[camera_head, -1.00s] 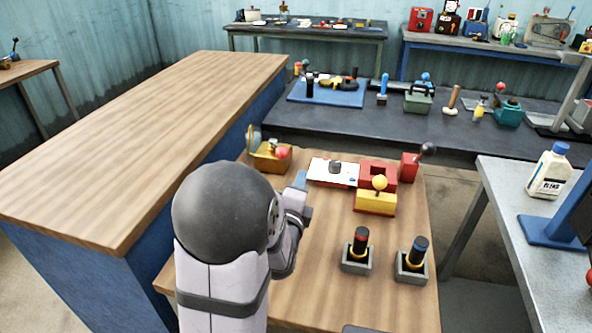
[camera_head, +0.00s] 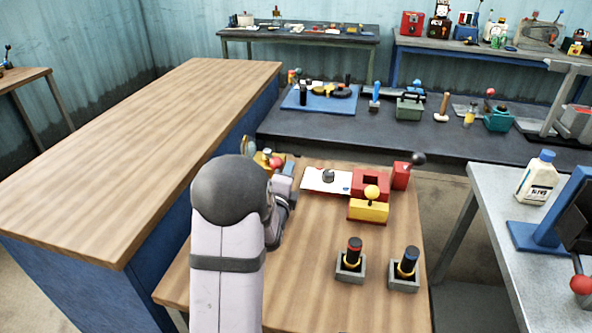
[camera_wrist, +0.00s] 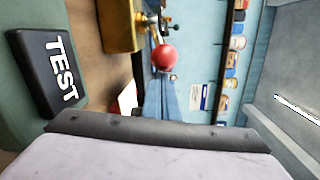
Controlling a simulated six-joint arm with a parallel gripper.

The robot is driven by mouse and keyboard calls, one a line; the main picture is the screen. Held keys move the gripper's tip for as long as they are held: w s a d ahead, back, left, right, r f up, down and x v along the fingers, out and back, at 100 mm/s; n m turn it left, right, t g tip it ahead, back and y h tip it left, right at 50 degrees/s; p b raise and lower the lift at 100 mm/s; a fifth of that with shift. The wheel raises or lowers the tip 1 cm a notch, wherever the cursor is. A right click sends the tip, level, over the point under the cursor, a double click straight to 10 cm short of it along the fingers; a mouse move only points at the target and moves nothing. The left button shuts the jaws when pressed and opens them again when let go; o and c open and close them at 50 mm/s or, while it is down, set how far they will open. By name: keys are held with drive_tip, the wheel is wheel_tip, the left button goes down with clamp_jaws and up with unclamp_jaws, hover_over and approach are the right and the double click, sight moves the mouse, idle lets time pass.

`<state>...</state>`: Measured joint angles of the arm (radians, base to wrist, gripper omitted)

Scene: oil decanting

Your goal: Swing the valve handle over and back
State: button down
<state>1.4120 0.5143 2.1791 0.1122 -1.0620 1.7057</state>
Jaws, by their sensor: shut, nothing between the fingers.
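The brass valve (camera_head: 262,160) stands at the far left corner of the wooden bench, partly hidden behind my arm. Its handle ends in a red ball (camera_head: 276,163). In the wrist view the brass body (camera_wrist: 118,24) is at the top, with the red ball (camera_wrist: 165,57) to its right on a short stem. My gripper (camera_head: 289,167) is shut and empty, close beside the red ball on its right in the head view. In the wrist view the blue fingers (camera_wrist: 163,95) point at the ball. I cannot tell whether they touch it.
Right of my gripper are a white plate with a grey knob (camera_head: 327,177), a red block (camera_head: 370,183), a yellow box with a yellow ball (camera_head: 368,209) and a red lever box (camera_head: 401,175). Two black-handled sockets (camera_head: 351,268) stand nearer. The bench middle is clear.

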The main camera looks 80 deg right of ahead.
drive_tip(key=shift+w+a, duration=0.2)
drive_tip(key=shift+w, duration=0.15)
idle(0.3)
